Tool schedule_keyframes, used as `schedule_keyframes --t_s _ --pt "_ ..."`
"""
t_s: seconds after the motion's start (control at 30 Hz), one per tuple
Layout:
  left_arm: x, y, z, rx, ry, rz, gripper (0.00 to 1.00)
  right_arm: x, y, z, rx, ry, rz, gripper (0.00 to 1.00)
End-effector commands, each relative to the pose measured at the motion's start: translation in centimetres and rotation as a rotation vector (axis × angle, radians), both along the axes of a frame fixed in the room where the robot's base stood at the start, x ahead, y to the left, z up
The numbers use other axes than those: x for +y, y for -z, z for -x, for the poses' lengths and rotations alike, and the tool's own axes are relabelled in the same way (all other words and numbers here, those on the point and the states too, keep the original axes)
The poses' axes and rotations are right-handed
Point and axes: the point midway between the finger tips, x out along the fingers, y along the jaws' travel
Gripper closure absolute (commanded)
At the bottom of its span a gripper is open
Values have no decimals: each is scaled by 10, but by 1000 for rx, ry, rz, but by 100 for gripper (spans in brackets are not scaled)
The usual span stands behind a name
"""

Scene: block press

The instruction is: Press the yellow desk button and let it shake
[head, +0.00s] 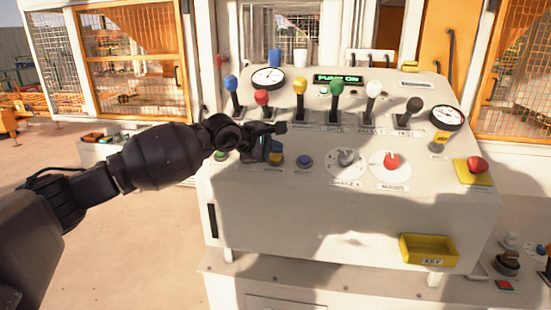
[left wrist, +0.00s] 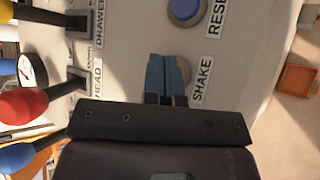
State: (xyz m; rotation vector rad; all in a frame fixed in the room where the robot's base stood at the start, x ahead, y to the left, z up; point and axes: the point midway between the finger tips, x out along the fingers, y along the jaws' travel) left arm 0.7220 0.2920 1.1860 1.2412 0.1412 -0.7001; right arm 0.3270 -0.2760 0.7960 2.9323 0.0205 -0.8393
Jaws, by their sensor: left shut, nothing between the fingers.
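The yellow desk button (head: 277,161) sits on the sloping front of the white desk, left of a blue button (head: 304,162). My left gripper (head: 271,154) is shut and empty, pointing down at the yellow button. In the left wrist view, the blue fingertips (left wrist: 167,70) lie over the button beside the SHAKE label (left wrist: 202,82) and hide most of it. I cannot tell whether they touch it or whether it is pushed in. My right gripper is not in view.
A row of coloured levers (head: 301,88) stands behind the buttons. A grey knob (head: 346,157), a red knob (head: 391,160) and a red mushroom button (head: 477,165) are to the right. A green display (head: 338,78) reads PUMP ON. A yellow key tray (head: 429,246) is at lower right.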

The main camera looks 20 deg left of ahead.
Motion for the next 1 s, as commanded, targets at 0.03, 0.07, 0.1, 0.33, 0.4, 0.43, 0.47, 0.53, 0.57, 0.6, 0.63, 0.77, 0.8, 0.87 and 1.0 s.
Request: schedule_keyframes --t_s 0.03,0.07,0.1,0.33,0.4,0.43,0.47,0.53,0.57,0.6,0.63,0.77,0.8,0.87,1.0 --pt "0 0 0 0 0 0 100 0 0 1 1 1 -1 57" --pt "0 0 0 0 0 0 100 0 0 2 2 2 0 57" --pt "0 0 0 0 0 0 100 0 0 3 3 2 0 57" --pt "0 0 0 0 0 0 100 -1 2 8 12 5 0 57" --pt "0 0 0 0 0 0 100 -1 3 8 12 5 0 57" --pt "0 0 0 0 0 0 100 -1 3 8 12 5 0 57" --pt "0 0 0 0 0 0 100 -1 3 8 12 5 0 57" --pt "0 0 0 0 0 0 100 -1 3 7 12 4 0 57" --pt "0 0 0 0 0 0 100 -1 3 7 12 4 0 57" --pt "0 0 0 0 0 0 100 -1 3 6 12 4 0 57" --pt "0 0 0 0 0 0 100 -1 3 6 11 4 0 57" --pt "0 0 0 0 0 0 100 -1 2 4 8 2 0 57" --pt "0 0 0 0 0 0 100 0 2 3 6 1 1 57" --pt "0 0 0 0 0 0 100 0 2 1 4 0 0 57" --pt "0 0 0 0 0 0 100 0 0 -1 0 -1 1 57"
